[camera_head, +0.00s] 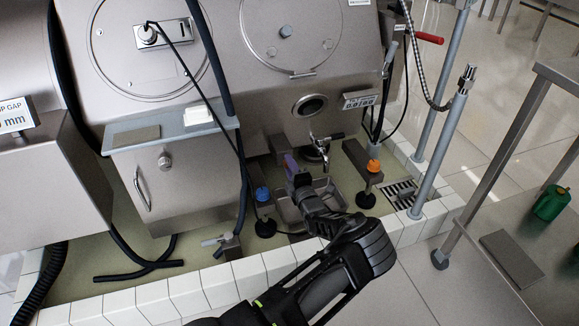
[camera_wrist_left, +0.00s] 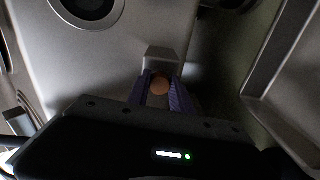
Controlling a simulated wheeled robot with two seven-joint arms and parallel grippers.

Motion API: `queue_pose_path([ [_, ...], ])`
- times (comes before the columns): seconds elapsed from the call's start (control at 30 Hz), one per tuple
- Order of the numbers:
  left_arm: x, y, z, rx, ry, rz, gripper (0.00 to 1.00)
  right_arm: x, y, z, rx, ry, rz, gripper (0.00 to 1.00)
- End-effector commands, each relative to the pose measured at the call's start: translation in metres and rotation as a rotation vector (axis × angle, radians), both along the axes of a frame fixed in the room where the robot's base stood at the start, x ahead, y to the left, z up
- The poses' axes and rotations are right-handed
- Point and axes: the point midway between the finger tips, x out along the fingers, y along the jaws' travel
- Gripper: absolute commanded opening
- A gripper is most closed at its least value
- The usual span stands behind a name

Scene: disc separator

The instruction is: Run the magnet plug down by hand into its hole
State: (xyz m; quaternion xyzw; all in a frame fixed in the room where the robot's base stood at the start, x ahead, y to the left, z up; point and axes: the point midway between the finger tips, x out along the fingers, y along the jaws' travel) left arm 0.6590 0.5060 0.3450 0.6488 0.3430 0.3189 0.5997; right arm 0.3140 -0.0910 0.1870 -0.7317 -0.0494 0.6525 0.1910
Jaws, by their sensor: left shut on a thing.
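My left gripper (camera_head: 291,168) reaches to the lower front of the separator, under its round port. In the left wrist view its two purple fingers (camera_wrist_left: 160,95) are shut on a small part with a round copper-coloured end, the magnet plug (camera_wrist_left: 160,86). The plug sits between the fingertips, right by a small grey block (camera_wrist_left: 161,57) on the machine's grey face. The hole is hidden, so I cannot tell how deep the plug is. In the head view the fingers hide the plug. My right gripper is not in view.
A steel tray (camera_head: 326,206) lies below the gripper. Feet with a blue knob (camera_head: 262,194) and an orange knob (camera_head: 373,166) stand either side. A small tap (camera_head: 327,137) hangs just right of the gripper. A white tiled kerb (camera_head: 215,287) runs in front.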

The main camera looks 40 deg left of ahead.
Motion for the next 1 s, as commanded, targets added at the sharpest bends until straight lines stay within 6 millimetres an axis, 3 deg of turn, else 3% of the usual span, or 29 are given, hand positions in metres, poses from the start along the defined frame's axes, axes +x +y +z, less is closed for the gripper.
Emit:
queue_pose_path([
  [0.37,-0.0004,-0.0033,-0.0047,0.041,0.073,-0.002,0.0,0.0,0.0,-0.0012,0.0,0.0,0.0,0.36],
  [0.67,-0.0002,-0.003,-0.0057,0.189,0.287,-0.004,0.0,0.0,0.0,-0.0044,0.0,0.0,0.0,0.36],
  [0.87,-0.0002,-0.0029,-0.0052,0.196,0.296,-0.004,0.0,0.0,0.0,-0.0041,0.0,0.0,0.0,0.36],
  [0.9,-0.0001,-0.0028,-0.0053,0.195,0.295,-0.004,0.29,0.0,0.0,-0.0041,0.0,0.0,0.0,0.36],
  [1.0,-0.0001,-0.0022,-0.0046,0.196,0.293,-0.003,0.37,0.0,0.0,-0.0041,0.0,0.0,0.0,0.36],
])
